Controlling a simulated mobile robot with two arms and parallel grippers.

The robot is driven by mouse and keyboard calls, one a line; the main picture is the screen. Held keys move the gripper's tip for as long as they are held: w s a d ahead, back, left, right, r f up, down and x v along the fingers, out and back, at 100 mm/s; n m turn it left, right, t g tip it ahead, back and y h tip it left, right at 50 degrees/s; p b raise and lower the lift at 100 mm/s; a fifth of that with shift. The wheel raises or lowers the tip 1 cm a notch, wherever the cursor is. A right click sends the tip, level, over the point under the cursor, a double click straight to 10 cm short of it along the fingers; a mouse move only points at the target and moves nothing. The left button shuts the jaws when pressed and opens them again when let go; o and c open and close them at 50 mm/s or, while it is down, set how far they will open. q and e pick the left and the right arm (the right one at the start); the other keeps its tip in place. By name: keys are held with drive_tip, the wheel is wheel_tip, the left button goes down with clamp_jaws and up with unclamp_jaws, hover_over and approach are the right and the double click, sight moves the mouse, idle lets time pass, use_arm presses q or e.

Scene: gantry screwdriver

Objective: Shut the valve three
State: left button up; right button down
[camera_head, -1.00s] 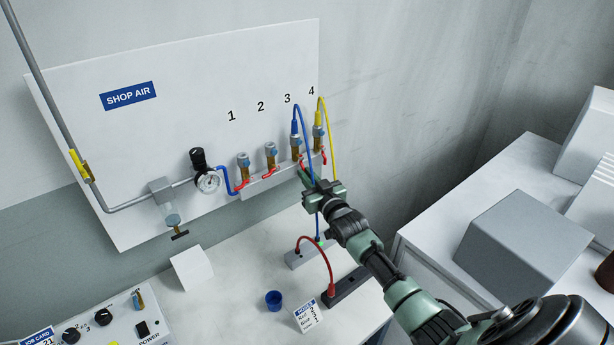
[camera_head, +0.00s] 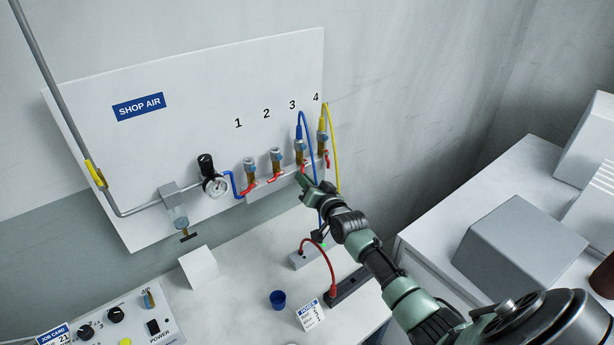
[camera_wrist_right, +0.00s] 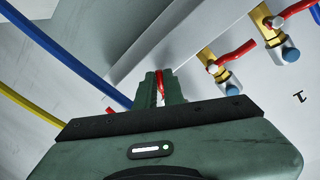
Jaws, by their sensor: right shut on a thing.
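Valve three (camera_head: 299,151) is a brass fitting under the number 3 on the wall panel, with a blue hose plugged into its top. My right gripper (camera_head: 302,178) is just below it at the manifold. In the right wrist view my gripper (camera_wrist_right: 162,86) is shut on a red lever (camera_wrist_right: 161,84), held between its green fingers; only part of the lever shows. From the gripper's place this appears to be valve three's lever. Its exact angle is hidden by the fingers. My left gripper is not in view.
Valves one (camera_head: 250,172) and two (camera_head: 276,160) stand to the left, and valve four (camera_head: 322,142) with a yellow hose (camera_head: 335,150) close on the right. A pressure gauge (camera_head: 215,186) is farther left. Below are a blue cup (camera_head: 277,299) and a red cable (camera_head: 325,258) on the bench.

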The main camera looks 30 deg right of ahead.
drive_tip(key=m, duration=0.1)
drive_tip(key=r+m+p, duration=0.1)
drive_tip(key=shift+a+m+y, duration=0.3)
drive_tip(key=m, duration=0.2)
drive_tip(key=r+m+y, duration=0.1)
drive_tip(key=m, duration=0.1)
drive_tip(key=r+m+g+y+p, duration=0.1)
drive_tip(key=m, duration=0.1)
drive_tip(key=shift+s+a+r+m, duration=0.1)
drive_tip(key=shift+a+r+m, duration=0.2)
drive_tip(key=shift+m, duration=0.1)
drive_tip(key=c, duration=1.5)
unclamp_jaws()
drive_tip(key=shift+s, duration=0.1)
